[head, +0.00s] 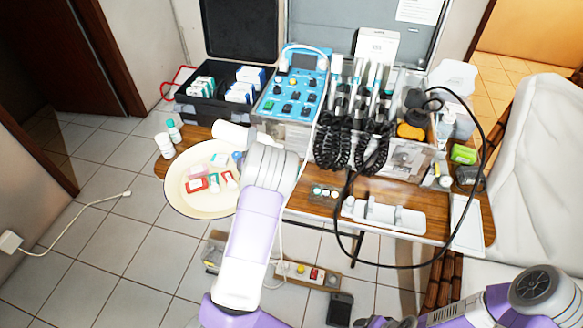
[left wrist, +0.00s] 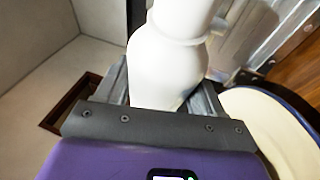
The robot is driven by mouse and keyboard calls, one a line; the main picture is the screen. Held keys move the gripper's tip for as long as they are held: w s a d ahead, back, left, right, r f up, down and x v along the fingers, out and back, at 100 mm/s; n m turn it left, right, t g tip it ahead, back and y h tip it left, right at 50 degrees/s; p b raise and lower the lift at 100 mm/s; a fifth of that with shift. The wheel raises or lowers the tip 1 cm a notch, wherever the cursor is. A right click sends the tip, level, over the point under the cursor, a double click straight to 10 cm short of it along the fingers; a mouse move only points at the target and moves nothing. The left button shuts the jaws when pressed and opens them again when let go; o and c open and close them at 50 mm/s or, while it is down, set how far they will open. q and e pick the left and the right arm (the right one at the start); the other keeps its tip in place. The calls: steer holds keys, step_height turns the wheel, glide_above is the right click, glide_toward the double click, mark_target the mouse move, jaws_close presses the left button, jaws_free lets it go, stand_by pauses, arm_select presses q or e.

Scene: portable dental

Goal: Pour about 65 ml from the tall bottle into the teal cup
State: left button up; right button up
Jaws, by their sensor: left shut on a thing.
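A white bottle (left wrist: 168,65) with a narrower neck fills the space between the fingers of my left gripper (left wrist: 165,92) in the left wrist view. The gripper is shut on it. In the head view the bottle (head: 230,134) shows tilted well over to the left, above the back edge of the cream round tray (head: 180,205). My wrist hides the fingers there. I cannot make out the teal cup for certain; small teal, blue and red-and-white items lie on the tray. No stream of liquid shows. My right arm is at the lower right, its gripper (head: 385,322) mostly cut off.
Two small bottles (head: 165,145) stand left of the tray. A black open case (head: 213,108), a blue control panel (head: 292,92) and dental handpieces (head: 360,85) with coiled cords fill the back. A black cable (head: 352,215) loops over the wooden table's front. A white holder (head: 385,215) lies front right.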

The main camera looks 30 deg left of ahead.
arm_select(q)
steer(key=shift+r, duration=0.1)
stand_by(0.7)
steer(key=shift+f+n+g+p, duration=0.3)
steer(key=shift+n+p, duration=0.1)
steer(key=shift+p, duration=0.1)
step_height(320, 180, up, 5)
steer(key=n+p, duration=0.2)
steer(key=p, duration=0.4)
steer(key=shift+a+g+y, duration=0.1)
steer(key=shift+g+y, duration=0.2)
steer(key=shift+g, duration=0.1)
steer(key=shift+f, duration=0.55)
steer(key=shift+a+f+n+g+b, duration=0.15)
steer(key=shift+f+n+g+b, duration=0.2)
steer(key=shift+f+n, duration=0.4)
steer(key=shift+f, duration=0.15)
